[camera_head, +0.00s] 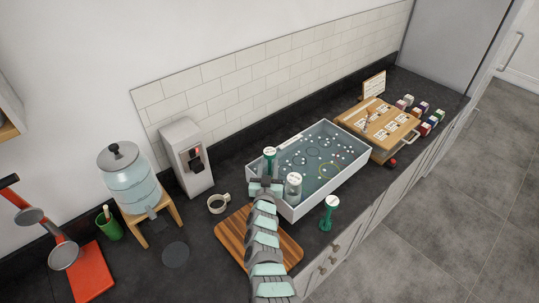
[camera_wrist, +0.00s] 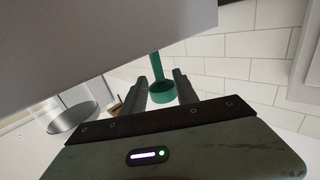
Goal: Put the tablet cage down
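A green stemmed piece with a round pale top (camera_head: 270,152) stands upright at the left end of the basin; I take it as the tablet cage. My gripper (camera_head: 267,181) reaches to the basin's left end and looks shut on this piece. A similar green piece (camera_head: 330,212) stands on the counter by the basin's front side. A clear jar with a white top (camera_head: 293,187) is right of my gripper.
The white basin (camera_head: 300,213) holds water, rings and small white balls. A wooden board (camera_head: 232,232) lies below my arm. A cup (camera_head: 217,204) and a dispenser (camera_head: 187,158) stand left. A wooden rack (camera_head: 390,145) is at right. Dark counter is bare around the green piece in front.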

